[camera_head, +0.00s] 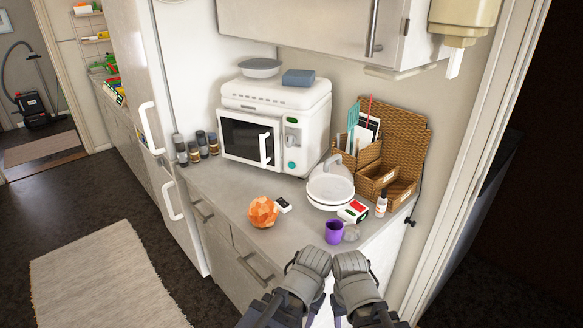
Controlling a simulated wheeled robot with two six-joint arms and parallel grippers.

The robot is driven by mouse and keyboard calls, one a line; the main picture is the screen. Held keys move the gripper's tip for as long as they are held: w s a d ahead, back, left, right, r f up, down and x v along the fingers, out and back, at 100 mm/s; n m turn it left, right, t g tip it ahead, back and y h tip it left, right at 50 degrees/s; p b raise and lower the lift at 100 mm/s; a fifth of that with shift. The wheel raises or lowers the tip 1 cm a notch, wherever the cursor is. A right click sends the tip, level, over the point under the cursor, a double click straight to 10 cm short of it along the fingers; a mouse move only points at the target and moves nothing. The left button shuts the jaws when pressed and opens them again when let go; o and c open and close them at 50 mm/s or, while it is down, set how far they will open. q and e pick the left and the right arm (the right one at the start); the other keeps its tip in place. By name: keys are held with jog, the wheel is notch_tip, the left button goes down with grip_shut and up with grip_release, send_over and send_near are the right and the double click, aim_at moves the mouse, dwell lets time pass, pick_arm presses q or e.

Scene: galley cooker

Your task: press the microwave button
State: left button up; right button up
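The white microwave (274,120) stands on the grey counter against the back wall. Its door is shut, with a dark window and a white vertical handle (266,149). The control panel is to the right of the door. It has a dial (291,140) and, lower down, a round teal button (292,165). Nothing covers the button. Grey links of my two arms show at the bottom centre, side by side, in front of the counter and well short of the microwave.
A white lidded pan (330,190) stands right of the microwave front. An orange faceted ball (263,212), a purple cup (334,232) and a small bottle (381,204) are nearer. Spice jars (202,144) stand left, a wicker organiser (403,150) right. A cabinet (310,30) hangs above.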

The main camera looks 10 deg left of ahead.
pick_arm(q)
grip_shut()
dwell(1.1)
